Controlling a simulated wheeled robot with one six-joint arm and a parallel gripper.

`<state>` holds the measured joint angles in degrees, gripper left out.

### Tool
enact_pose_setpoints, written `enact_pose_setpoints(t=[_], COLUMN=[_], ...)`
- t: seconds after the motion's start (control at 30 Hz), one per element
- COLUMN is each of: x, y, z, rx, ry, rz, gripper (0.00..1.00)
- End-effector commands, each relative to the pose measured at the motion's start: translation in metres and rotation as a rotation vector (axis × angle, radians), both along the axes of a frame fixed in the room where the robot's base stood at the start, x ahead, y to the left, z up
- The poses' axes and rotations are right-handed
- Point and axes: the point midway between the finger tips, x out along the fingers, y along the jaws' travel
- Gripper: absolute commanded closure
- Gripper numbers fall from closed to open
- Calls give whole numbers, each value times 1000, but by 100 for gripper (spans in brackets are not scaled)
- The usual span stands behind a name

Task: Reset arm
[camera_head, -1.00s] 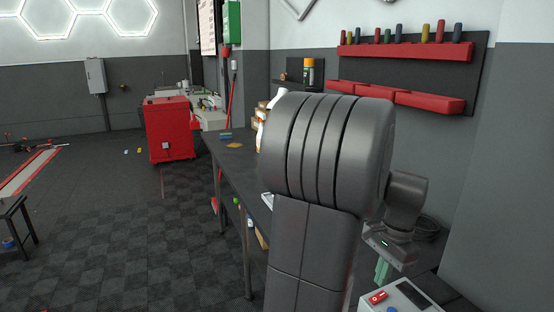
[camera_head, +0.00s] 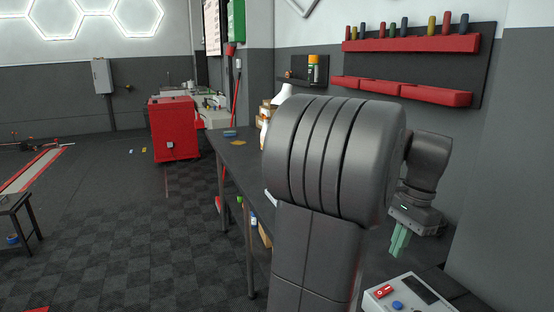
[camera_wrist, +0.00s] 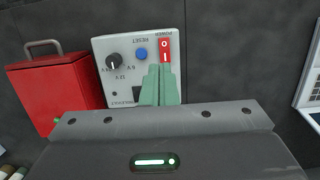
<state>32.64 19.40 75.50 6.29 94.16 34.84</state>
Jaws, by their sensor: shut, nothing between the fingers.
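My gripper (camera_head: 398,250) is at the right in the head view, its green fingers pointing down above the bench, behind the grey control box (camera_head: 408,294). In the wrist view my gripper (camera_wrist: 160,75) has its two green fingers together with nothing between them. There the control box (camera_wrist: 126,55) lies beyond the fingers, with a black knob, a blue RESET button (camera_wrist: 141,53) and a red POWER switch (camera_wrist: 165,50). The fingertips overlap the box's face in this view; I cannot tell a touch. My large grey arm link covers the middle of the head view.
A dark workbench (camera_head: 236,154) runs along the wall, with bottles at its far end. Red tool racks (camera_head: 410,44) hang above it. A red metal box (camera_wrist: 58,85) with a handle stands left of the control box.

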Motion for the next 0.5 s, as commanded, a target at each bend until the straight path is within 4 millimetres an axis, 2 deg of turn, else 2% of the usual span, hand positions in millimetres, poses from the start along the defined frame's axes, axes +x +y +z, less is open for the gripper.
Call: enact_pose_setpoints(t=[0.3, 0.5], x=[0, -1], y=[0, 3], z=[-2, -16], rx=[0, 1], ry=[0, 2], rz=[0, 0], gripper=[100, 100])
